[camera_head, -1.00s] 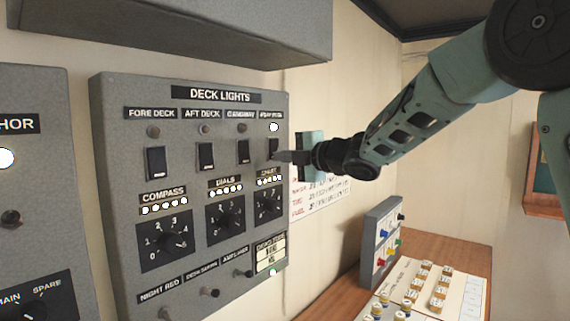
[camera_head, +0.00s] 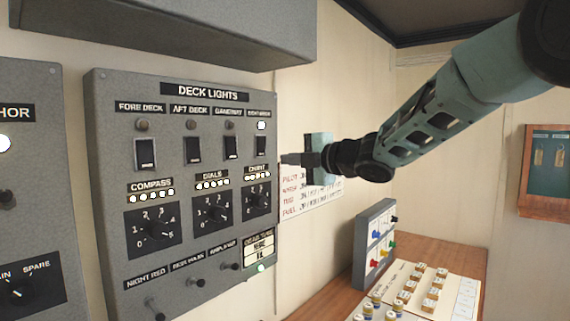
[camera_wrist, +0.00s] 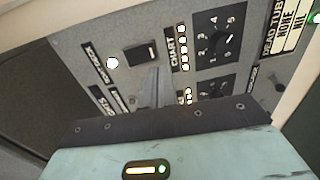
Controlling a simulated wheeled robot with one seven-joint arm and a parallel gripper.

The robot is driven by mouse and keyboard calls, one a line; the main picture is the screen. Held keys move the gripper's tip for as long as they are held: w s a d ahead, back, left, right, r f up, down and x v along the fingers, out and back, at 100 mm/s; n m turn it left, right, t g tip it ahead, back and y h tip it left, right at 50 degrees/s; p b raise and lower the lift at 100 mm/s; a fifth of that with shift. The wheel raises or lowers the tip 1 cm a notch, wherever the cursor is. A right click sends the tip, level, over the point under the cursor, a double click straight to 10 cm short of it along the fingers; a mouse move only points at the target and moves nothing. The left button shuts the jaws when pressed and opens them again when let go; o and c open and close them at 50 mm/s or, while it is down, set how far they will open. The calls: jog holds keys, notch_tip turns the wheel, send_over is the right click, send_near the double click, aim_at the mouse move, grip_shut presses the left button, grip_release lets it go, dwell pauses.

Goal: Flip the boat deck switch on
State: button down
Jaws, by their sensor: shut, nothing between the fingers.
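The grey DECK LIGHTS panel (camera_head: 120,92) has a row of four black rocker switches. The rightmost rocker, the boat deck switch (camera_head: 261,146), sits under a small, hard-to-read label and a lit white lamp (camera_head: 261,125). The switch also shows in the wrist view (camera_wrist: 140,56), with its lit lamp (camera_wrist: 112,63) beside it. My gripper (camera_head: 288,159) is shut and empty, just right of the switch and apart from it in the head view. Its fingertips (camera_wrist: 154,80) show close to the switch in the wrist view.
The fore deck (camera_head: 145,154), aft deck (camera_head: 193,150) and third (camera_head: 231,147) switches stand left, their lamps dark. Rotary dials (camera_head: 256,198) sit below. A wooden desk (camera_head: 425,250) with a small button box (camera_head: 372,248) is lower right.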

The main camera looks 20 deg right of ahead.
jog(key=b+v, duration=0.2)
jog(key=v, duration=0.5)
jog(key=shift+f+b, duration=0.35)
jog(key=shift+f, duration=0.35)
jog(key=shift+s+d, duration=0.1)
jog(key=s+a+f+m+g+h+b, duration=0.1)
jog(key=s+a+f+m+g+h, duration=0.2)
jog(key=f, duration=0.4)
jog(key=s+a+f+m+h+b, duration=0.1)
jog(key=s+a+f+m, duration=0.3)
jog(key=f, duration=0.3)
jog(key=s+a+f+m+g+h+b, duration=0.1)
jog(key=s+a+f+m+g+h, duration=0.1)
jog(key=s+f+m, duration=0.4)
jog(key=s+f+m+g+h, duration=0.1)
jog(key=s+f+g, duration=0.2)
jog(key=s, duration=0.4)
jog(key=s+a+f+m+g+h+b, duration=0.1)
jog(key=s+f+g, duration=0.2)
jog(key=s+f, duration=0.3)
jog(key=s+f+m+g+h, duration=0.1)
jog(key=s+f, duration=0.4)
jog(key=s, duration=0.5)
jog(key=shift+s+a+m+g, duration=0.2)
jog(key=shift+m+g, duration=0.3)
jog(key=shift+g, duration=0.5)
jog(key=shift+a, duration=0.1)
